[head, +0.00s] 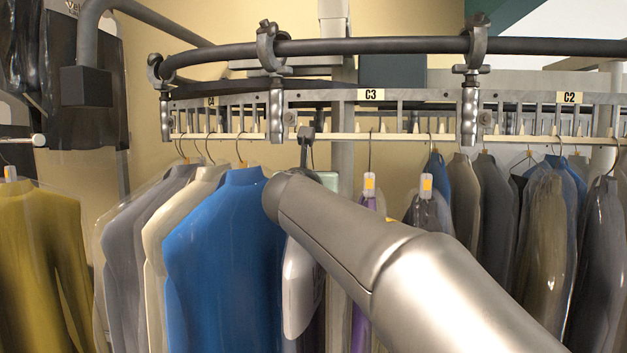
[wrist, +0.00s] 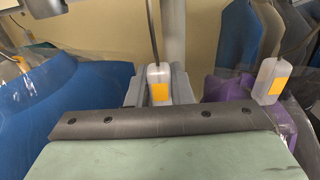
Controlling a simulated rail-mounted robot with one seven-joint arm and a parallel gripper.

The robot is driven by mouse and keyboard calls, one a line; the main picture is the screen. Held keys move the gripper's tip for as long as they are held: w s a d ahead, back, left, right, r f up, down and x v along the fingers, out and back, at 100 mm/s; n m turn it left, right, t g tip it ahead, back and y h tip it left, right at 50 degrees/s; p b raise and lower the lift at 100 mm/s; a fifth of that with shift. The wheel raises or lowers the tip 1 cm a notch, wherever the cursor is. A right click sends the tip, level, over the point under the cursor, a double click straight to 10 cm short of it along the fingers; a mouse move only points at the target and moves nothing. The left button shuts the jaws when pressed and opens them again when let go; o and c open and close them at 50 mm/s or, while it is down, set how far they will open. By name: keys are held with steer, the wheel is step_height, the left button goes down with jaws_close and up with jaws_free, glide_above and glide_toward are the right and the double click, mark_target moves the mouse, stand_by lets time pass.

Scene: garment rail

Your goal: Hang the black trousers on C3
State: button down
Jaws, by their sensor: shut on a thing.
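My gripper (wrist: 155,122) shows in the wrist view as a dark grey jaw edge with a pale green pad. It is shut at a hanger whose white tag with an orange label (wrist: 158,84) and thin upright hook stand just beyond the jaw. In the head view my arm covers most of the gripper, below the C3 sign (head: 371,95) and left of it. A dark hook shape (head: 305,138) reaches the rail bar (head: 345,137) there. A dark garment, perhaps the black trousers (head: 318,318), hangs beneath my arm, mostly hidden. I cannot clearly make out the trousers.
A blue garment (head: 225,265) hangs close on the left, under C4 (head: 211,101). A purple garment (head: 362,270) hangs close on the right and also shows in the wrist view (wrist: 235,100). Several dark garments crowd under C2 (head: 569,97). An olive garment (head: 40,265) is far left.

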steer(key=shift+r, duration=0.1)
steer(key=c, duration=1.2)
jaws_free()
steer(key=shift+s, duration=0.1)
steer(key=s+a+b, duration=0.1)
steer(key=s, duration=0.4)
steer(key=s+b, duration=0.2)
steer(key=s, duration=0.4)
steer(key=s+a+b, duration=0.1)
steer(key=s, duration=0.5)
steer(key=shift+a+r, duration=0.15)
steer(key=shift+a, duration=0.15)
steer(key=shift+s, duration=0.1)
steer(key=shift+o, duration=1)
